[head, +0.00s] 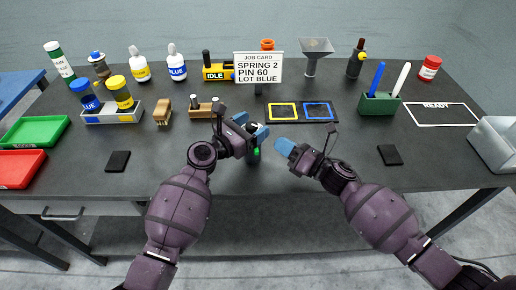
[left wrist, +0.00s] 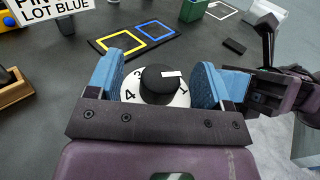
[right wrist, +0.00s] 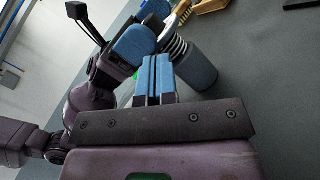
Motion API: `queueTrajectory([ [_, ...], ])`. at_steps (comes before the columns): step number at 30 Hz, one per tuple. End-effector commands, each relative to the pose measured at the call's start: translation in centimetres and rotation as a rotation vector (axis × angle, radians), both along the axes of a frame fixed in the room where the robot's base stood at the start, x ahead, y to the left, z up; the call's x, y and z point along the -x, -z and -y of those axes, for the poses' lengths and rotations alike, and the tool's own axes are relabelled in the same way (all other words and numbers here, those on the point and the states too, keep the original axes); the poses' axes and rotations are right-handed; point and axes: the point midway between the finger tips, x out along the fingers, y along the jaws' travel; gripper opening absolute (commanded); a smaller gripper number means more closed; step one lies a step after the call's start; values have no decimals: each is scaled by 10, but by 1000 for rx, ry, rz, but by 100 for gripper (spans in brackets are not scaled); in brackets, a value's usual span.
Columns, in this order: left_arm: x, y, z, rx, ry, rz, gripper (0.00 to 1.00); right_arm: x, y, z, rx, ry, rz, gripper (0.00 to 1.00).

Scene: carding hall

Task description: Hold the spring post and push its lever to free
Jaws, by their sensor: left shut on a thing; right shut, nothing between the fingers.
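The spring post (left wrist: 158,84) shows from above in the left wrist view as a black knob with a white mark on a white numbered dial. My left gripper (head: 249,127) is shut around its top, one blue finger on each side. The right wrist view shows its grey body and pale spring coils (right wrist: 197,67) beside the left gripper's fingers. A small green patch (head: 256,152) shows low on the post in the head view; I cannot tell whether it is the lever. My right gripper (head: 284,147) is shut and empty, a short gap right of the post.
A job card (head: 258,67) reads SPRING 2, PIN 60, LOT BLUE. Behind the post lies a mat with yellow and blue squares (head: 301,120). Dark pads (head: 118,161) lie near the front edge.

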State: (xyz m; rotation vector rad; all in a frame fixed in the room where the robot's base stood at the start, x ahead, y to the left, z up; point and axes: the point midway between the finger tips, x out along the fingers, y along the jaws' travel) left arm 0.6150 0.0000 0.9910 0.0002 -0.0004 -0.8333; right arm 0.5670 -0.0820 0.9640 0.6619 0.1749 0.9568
Motion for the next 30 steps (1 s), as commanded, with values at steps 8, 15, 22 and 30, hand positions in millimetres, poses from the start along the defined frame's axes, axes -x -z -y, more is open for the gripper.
queueTrajectory([
  [8, 0, 2, 0, -2, 0, -3, 31, 3, 0, -21, 0, 0, 0, 0],
  [15, 0, 2, 0, -2, 0, -3, 31, 4, 0, -25, 0, 0, 0, 0],
  [22, 0, 2, 0, -2, 0, -3, 31, 4, 0, -25, 0, 0, 0, 0],
  [30, 0, 2, 0, -2, 0, -3, 31, 4, 0, -25, 0, 0, 0, 0],
])
